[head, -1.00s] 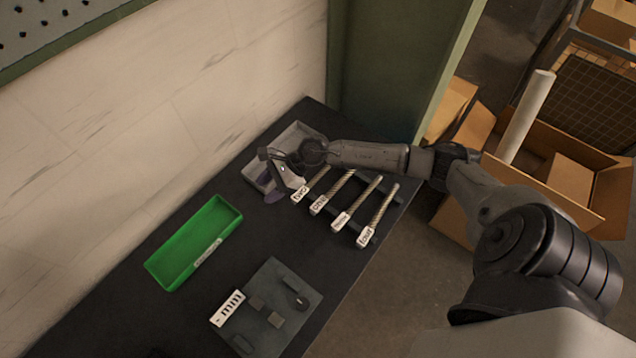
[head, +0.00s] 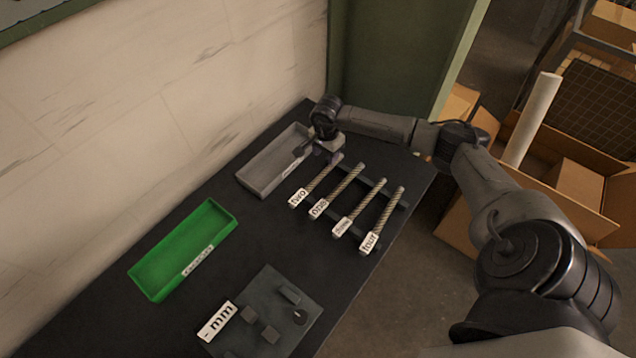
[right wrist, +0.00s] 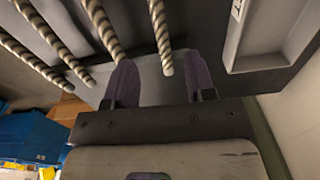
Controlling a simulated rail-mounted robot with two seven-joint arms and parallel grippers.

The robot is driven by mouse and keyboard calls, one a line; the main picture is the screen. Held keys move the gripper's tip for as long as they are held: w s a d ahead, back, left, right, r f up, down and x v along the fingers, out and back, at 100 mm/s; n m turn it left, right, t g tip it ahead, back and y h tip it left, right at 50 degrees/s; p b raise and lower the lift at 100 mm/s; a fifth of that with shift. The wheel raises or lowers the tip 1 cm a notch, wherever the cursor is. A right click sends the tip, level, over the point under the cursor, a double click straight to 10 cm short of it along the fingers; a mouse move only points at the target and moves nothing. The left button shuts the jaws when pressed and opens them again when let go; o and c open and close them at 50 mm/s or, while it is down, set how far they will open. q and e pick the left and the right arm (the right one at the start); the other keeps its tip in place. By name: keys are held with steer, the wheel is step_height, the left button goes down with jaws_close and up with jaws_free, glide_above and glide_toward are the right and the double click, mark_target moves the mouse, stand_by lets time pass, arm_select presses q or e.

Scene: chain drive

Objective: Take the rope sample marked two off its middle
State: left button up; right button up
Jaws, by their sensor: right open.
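The rope sample marked two (head: 318,181) is the leftmost of the ropes lying across the dark rack in the head view. Its white label (head: 298,198) is at the near end. My right gripper (head: 335,157) is at its far end, open and empty. In the right wrist view, the purple fingers (right wrist: 162,78) stand apart, with the end of this rope (right wrist: 162,40) appearing between them. I cannot tell whether either finger touches it. My left gripper is out of view.
Ropes marked one (head: 341,185), a third with a blurred label (head: 363,203) and four (head: 386,217) lie to the right. A grey tray (head: 251,181) is at the left, a green tray (head: 150,291) nearer. An mm-marked panel (head: 218,321) is at the front.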

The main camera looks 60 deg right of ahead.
mark_target(325, 170)
step_height(325, 170, down, 3)
steer(key=shift+f+b, duration=0.1)
steer(key=shift+b, duration=0.45)
steer(key=shift+f+b, duration=1.35)
steer(key=shift+f, duration=1.25)
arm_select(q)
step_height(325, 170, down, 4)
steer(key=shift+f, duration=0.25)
arm_select(e)
steer(key=shift+r, duration=0.1)
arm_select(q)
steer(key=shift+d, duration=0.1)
arm_select(e)
steer(key=shift+d, duration=0.1)
steer(key=shift+c, duration=0.7)
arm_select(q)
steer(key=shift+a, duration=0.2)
arm_select(e)
jaws_close()
